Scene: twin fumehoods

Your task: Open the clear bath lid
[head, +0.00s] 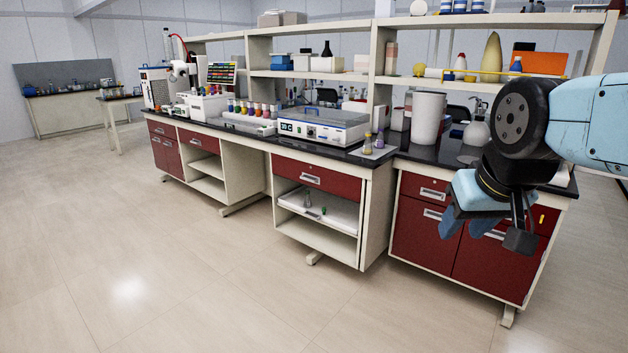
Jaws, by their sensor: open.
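The bath (352,134) is a white and blue box with a small display on its front. It stands on the black bench top near the middle of the head view. Its clear lid (325,115) appears to lie flat and shut over the top, though its edges and handle are too small to make out. My gripper (467,226) hangs at the right of the view, pointing down in front of the red cabinets. Its blue fingers are apart with nothing between them. It is well to the right of the bath and not touching it.
A rack of coloured bottles (252,110) stands left of the bath. Small flasks on a white pad (374,152) and a large white container (428,117) stand to its right. Shelves (345,75) rise behind. The floor (190,260) in front is clear.

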